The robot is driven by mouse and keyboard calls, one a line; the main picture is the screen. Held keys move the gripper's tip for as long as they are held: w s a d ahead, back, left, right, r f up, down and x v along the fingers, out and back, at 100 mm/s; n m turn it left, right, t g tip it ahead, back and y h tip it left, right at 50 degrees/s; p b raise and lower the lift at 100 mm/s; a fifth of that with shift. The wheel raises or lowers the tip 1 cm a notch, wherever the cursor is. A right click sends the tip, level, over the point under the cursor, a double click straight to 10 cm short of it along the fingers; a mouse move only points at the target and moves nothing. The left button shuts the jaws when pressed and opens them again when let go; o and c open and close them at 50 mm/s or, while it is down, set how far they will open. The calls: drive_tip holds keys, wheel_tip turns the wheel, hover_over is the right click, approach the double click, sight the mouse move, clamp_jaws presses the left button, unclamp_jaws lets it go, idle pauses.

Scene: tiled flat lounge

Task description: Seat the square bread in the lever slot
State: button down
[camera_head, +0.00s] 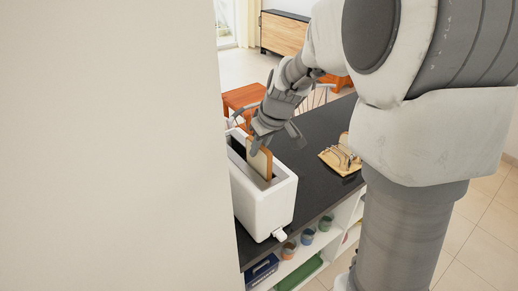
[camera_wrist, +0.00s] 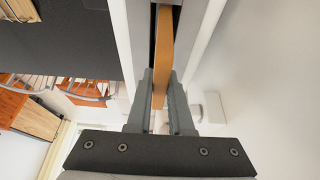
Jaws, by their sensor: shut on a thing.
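The white toaster (camera_head: 262,207) stands on the dark counter, with a lever knob (camera_head: 280,235) low on its near end. The square bread (camera_head: 260,163) is a tan slice, upright over the toaster's top opening, its lower part hidden by the toaster wall. My gripper (camera_head: 262,143) reaches down from above and is shut on the bread's upper part. In the wrist view, the bread (camera_wrist: 163,45) stands edge-on between my two fingers (camera_wrist: 160,85), lined up along a dark slot (camera_wrist: 142,30) between white rims. How deep it sits I cannot tell.
A wooden rack (camera_head: 340,160) stands on the dark counter (camera_head: 318,128) right of the toaster. Shelves below hold jars (camera_head: 307,236) and boxes. A pale wall (camera_head: 110,150) fills the left side. An orange stool (camera_head: 243,97) is behind the counter.

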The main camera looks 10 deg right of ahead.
drive_tip(key=shift+f, duration=0.4)
drive_tip(key=shift+f+b, duration=0.5)
drive_tip(key=shift+b, duration=0.05)
drive_tip(key=shift+f, duration=0.15)
drive_tip(key=c, duration=0.8)
unclamp_jaws()
